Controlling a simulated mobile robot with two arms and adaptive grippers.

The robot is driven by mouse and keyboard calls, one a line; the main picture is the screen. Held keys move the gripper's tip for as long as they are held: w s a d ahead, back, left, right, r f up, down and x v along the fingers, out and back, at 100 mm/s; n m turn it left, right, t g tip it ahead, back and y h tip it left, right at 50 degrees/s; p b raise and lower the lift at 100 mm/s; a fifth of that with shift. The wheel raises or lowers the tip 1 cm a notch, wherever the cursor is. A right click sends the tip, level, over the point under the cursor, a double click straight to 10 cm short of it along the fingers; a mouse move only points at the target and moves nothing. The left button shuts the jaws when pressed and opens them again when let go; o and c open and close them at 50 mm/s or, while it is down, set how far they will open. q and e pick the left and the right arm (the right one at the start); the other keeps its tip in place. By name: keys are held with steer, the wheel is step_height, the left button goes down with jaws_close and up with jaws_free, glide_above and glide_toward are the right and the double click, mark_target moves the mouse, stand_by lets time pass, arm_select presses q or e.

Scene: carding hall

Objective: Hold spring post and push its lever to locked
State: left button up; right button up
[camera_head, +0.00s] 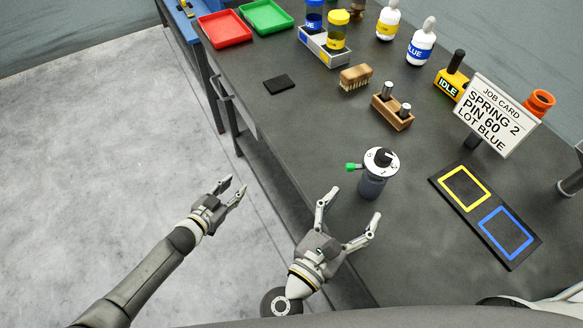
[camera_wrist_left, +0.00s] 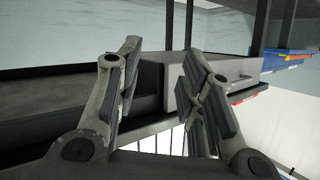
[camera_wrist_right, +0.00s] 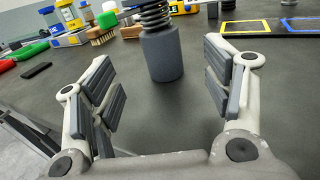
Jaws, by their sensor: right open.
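The spring post (camera_head: 372,187) stands upright on the dark bench, a dark grey cylinder with a white dial top (camera_head: 381,160) and a lever with a green tip (camera_head: 351,167) pointing left. In the right wrist view the post (camera_wrist_right: 162,55) shows a dark coil above its base, and its top is out of frame. My right gripper (camera_head: 352,205) is open and empty, just in front of the post, with its fingers (camera_wrist_right: 165,85) apart on either side of it and not touching. My left gripper (camera_head: 231,188) is open and empty, left of the bench edge. The dial's lettering is too small to read.
A job card (camera_head: 492,115) reads SPRING 2, PIN 60, LOT BLUE. A black mat (camera_head: 465,207) with yellow and blue frames lies right of the post. Behind stand a wooden pin block (camera_head: 391,117), a brush (camera_head: 355,77) and a yellow IDLE box (camera_head: 452,84). Bench left of the post is clear.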

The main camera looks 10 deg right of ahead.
mark_target(376, 176)
arm_select(q)
steer(key=s+d+r+m+g+h, duration=0.1)
steer(key=d+r+m+g+h, duration=0.25)
steer(key=r, duration=0.55)
steer(key=d+r+m+t+h, duration=0.1)
steer(key=d+r+m+h, duration=0.25)
steer(key=d+r, duration=0.45)
arm_select(e)
steer(key=shift+w+d, duration=0.35)
steer(key=x, duration=1)
arm_select(q)
steer(key=s+d+r+m+g+h, duration=0.3)
steer(key=s+d+r+m+g, duration=0.1)
steer(key=s+r+m+g, duration=0.3)
steer(key=s+r+g, duration=0.2)
steer(key=s+g, duration=0.1)
steer(key=s, duration=0.1)
steer(key=shift+d+m, duration=0.3)
steer(key=shift+d, duration=0.1)
